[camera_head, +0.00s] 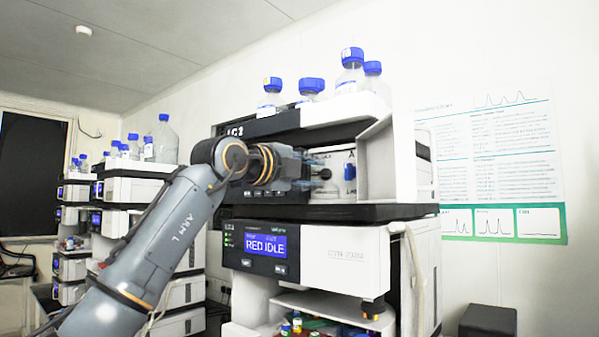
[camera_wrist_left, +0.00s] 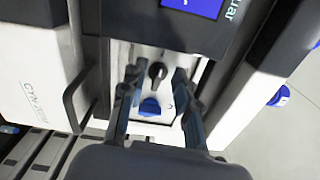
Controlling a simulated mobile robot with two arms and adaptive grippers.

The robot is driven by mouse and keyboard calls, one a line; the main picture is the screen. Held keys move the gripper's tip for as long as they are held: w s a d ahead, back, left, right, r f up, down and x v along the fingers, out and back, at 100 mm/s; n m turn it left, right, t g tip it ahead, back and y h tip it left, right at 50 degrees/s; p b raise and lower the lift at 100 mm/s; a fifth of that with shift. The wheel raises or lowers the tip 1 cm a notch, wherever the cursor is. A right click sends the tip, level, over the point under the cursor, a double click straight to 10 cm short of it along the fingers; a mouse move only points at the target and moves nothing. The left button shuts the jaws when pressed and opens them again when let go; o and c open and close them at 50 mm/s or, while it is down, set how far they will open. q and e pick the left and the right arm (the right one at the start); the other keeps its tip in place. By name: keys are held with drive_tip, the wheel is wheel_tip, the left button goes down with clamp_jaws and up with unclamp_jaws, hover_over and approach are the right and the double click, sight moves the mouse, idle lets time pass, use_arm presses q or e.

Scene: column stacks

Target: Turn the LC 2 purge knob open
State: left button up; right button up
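The LC 2 stack (camera_head: 285,122) stands in the middle of the head view, with an open bay in its upper module. My left gripper (camera_head: 322,174) reaches into this bay from the left. In the left wrist view my left gripper (camera_wrist_left: 156,76) is open, its two fingers apart with nothing held. A black knob (camera_wrist_left: 157,72) shows between the fingertips on a pale panel. A blue knob (camera_wrist_left: 150,106) sits on the same panel, nearer the gripper's palm. I cannot read which one is marked purge. My right gripper is in neither view.
Blue-capped bottles (camera_head: 311,88) stand on top of the stack. A dark handle (camera_wrist_left: 76,98) stands out left of the panel. Other stacks (camera_head: 130,195) stand at the left, and a poster (camera_head: 490,165) hangs at the right.

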use_arm(q)
drive_tip(key=v, duration=1.2)
drive_tip(key=shift+w, duration=0.1)
